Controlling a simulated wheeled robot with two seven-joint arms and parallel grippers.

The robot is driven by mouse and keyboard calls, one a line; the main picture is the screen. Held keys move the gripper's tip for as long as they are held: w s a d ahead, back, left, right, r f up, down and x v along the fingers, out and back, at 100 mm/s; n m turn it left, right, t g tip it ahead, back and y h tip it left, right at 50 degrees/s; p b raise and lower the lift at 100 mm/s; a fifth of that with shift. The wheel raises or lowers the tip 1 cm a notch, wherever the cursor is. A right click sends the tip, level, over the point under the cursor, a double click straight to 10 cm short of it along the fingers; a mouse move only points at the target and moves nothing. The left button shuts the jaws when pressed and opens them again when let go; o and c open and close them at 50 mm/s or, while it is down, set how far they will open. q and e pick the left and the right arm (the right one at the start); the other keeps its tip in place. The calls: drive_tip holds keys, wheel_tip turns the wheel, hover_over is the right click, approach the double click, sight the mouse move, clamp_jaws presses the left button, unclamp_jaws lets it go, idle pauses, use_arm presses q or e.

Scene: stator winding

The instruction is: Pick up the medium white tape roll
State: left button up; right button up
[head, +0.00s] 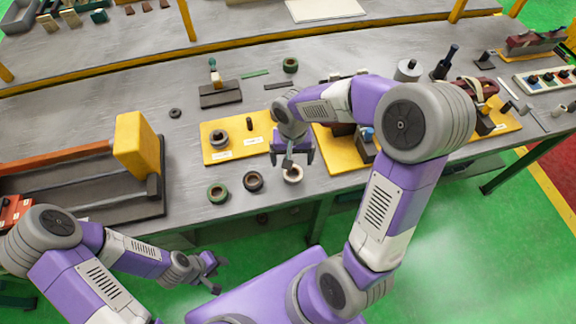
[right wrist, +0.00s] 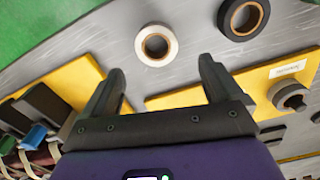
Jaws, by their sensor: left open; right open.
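The white tape roll (head: 294,180) lies flat near the front edge of the grey table. In the right wrist view the white roll (right wrist: 172,50) sits just beyond the fingertips, roughly centred between them and not between the finger pads. My right gripper (head: 291,158) is open and empty, pointing down above the table beside the roll; its two fingers (right wrist: 161,70) are spread wide in the right wrist view. My left gripper (head: 212,267) is open and empty, low in front of the table, over the green floor.
A black roll (head: 253,188) and a green roll (head: 217,200) lie to the left of the white one. A yellow board (head: 208,153) with a dark ring part stands behind them. Another yellow board (head: 340,185) with a fixture lies to the right. A tall yellow block (head: 136,148) stands left.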

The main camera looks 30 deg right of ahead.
sight(293, 171)
drive_tip(key=f, duration=0.2)
drive_tip(key=f+b, duration=0.1)
drive_tip(key=f, duration=0.1)
drive_tip(key=s+f, duration=0.1)
drive_tip(key=f, duration=0.1)
drive_tip(key=shift+b, duration=0.3)
drive_tip(key=shift+c, duration=0.3)
drive_tip(key=c, duration=1.1)
